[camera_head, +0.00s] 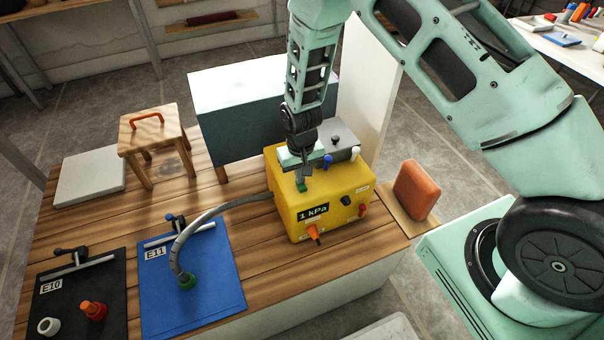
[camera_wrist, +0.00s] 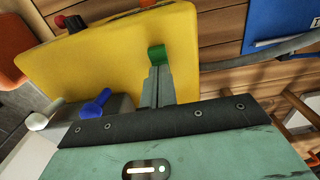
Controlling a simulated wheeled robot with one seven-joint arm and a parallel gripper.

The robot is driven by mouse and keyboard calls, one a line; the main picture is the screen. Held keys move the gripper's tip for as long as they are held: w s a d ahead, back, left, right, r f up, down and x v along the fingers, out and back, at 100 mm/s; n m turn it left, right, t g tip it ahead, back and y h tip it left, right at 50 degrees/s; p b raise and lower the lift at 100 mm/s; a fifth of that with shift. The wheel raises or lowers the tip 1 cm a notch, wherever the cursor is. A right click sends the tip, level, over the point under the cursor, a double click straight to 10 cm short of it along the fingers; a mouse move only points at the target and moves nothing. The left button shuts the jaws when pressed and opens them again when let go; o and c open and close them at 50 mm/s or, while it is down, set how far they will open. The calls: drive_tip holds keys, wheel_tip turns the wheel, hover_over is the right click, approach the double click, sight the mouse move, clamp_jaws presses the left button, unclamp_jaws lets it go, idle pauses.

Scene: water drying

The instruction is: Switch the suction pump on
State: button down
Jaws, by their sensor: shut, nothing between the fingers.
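The suction pump is a yellow box (camera_head: 311,210) on the wooden bench, with a small dark display (camera_head: 313,212) reading "1 kPa". A green button or switch (camera_head: 301,188) sits on its top face; it also shows in the wrist view (camera_wrist: 157,54). My gripper (camera_head: 301,178) is shut and empty, pointing down over the pump. In the wrist view its fingertips (camera_wrist: 158,70) are right at the green switch; I cannot tell whether they touch or press it. An orange knob (camera_head: 313,233), a black knob (camera_head: 346,200) and a red fitting (camera_head: 362,210) are on the front.
Black plate E10 (camera_head: 100,290) lies left. A grey block with blue and white knobs (camera_head: 342,146) stands behind the gripper. An orange pad (camera_head: 417,188) is right.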

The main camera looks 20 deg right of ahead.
drive_tip(key=shift+s+f+g, duration=0.1)
drive_tip(key=shift+f+g, duration=0.2)
drive_tip(key=shift+f, duration=0.2)
drive_tip(key=shift+s, duration=0.1)
drive_tip(key=shift+s+a+f, duration=0.1)
drive_tip(key=shift+s, duration=0.75)
drive_tip(key=r+p, duration=0.1)
drive_tip(key=r, duration=0.1)
drive_tip(key=w+r+p, duration=0.1)
drive_tip(key=r, duration=0.1)
drive_tip(key=r+p, duration=0.1)
drive_tip(key=r, duration=0.1)
drive_tip(key=shift+w, duration=0.35)
wheel_tip(320, 180, up, 9)
drive_tip(key=b, duration=0.1)
drive_tip(key=shift+r, duration=0.1)
